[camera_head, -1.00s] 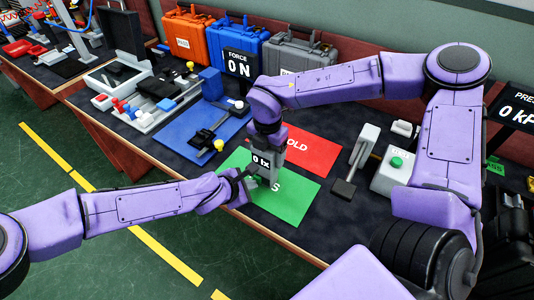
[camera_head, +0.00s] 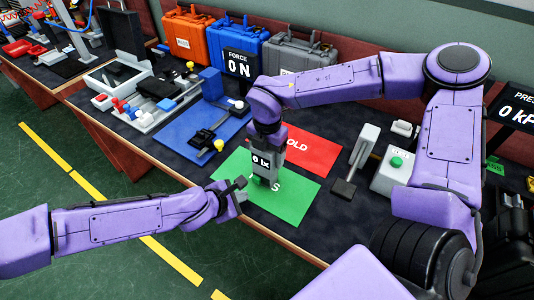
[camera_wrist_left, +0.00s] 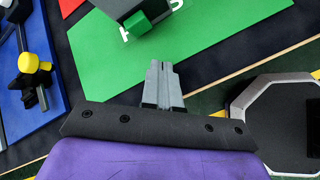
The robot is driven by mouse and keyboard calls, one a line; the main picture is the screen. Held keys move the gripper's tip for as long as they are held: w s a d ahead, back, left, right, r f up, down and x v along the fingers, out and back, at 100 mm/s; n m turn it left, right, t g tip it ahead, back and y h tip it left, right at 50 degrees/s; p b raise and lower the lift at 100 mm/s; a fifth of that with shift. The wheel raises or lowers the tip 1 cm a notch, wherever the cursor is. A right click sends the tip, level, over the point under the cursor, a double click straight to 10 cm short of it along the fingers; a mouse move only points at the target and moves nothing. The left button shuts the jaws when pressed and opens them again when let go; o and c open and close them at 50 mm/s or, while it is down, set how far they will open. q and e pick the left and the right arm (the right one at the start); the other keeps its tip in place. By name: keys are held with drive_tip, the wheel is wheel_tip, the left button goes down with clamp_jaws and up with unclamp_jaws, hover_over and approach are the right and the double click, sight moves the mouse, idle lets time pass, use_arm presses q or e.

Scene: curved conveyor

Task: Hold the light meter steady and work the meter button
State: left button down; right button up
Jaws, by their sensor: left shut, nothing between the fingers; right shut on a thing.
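The light meter (camera_head: 263,163) is a grey box whose dark display reads "0 lx". It is upright over the green mat (camera_head: 296,191). My right gripper (camera_head: 268,147) comes down from above and is shut on its upper part. In the left wrist view the meter's grey body (camera_wrist_left: 118,8) shows at the top edge, with the green meter button (camera_wrist_left: 138,23) on the side facing me. My left gripper (camera_head: 242,193) is below and left of the meter in the head view. Its fingers (camera_wrist_left: 163,72) are together, empty and apart from the button.
A red mat (camera_head: 312,156) lies behind the green one. A blue mat (camera_head: 190,136) with a black device lies to the left. A grey box with a green button (camera_head: 394,163) stands at right. The table's front edge (camera_head: 270,241) is near my left gripper.

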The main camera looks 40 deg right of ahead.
drive_tip(key=o, duration=1.4)
use_arm(q)
drive_tip(key=shift+s+a, duration=0.25)
drive_tip(key=shift+a, duration=0.3)
drive_tip(key=shift+s+a, duration=0.25)
drive_tip(key=shift+a, duration=0.3)
use_arm(e)
wheel_tip(320, 180, up, 12)
drive_tip(key=shift+r, duration=0.1)
